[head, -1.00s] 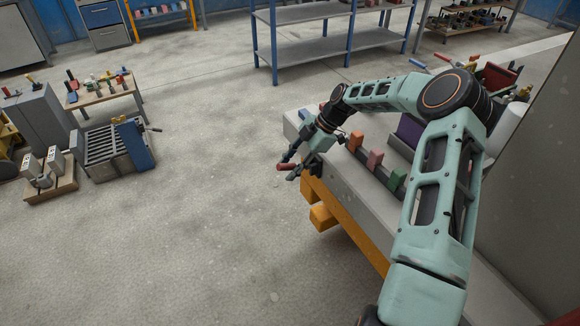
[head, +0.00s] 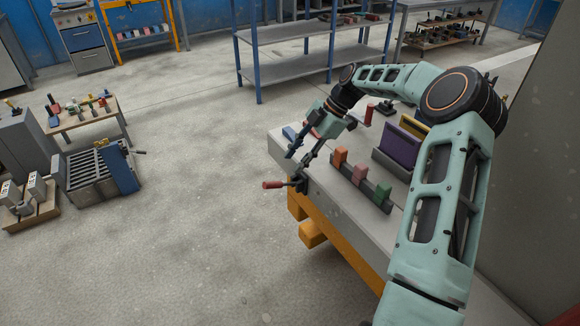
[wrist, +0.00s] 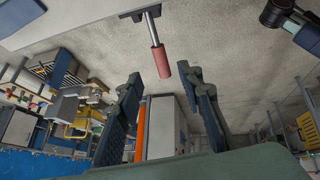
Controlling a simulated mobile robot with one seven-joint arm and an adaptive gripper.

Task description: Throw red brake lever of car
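The red lever handle (head: 272,185) sticks out from the left side of the grey-topped car (head: 283,152) with the yellow frame below. In the wrist view the red handle (wrist: 159,58) sits on a grey rod from a dark bracket on the car's edge. My gripper (head: 298,158) is a little above the lever, fingers pointing down and left. In the wrist view my gripper (wrist: 162,95) has its two fingers wide apart with nothing between them. The handle is beyond the fingertips, apart from them.
On the car top stand orange, pink and green blocks (head: 359,173) in a row and a purple panel (head: 400,146). A bench with tools (head: 90,118) and a slatted grey unit (head: 98,165) stand at left. The floor (head: 190,240) left of the car is clear.

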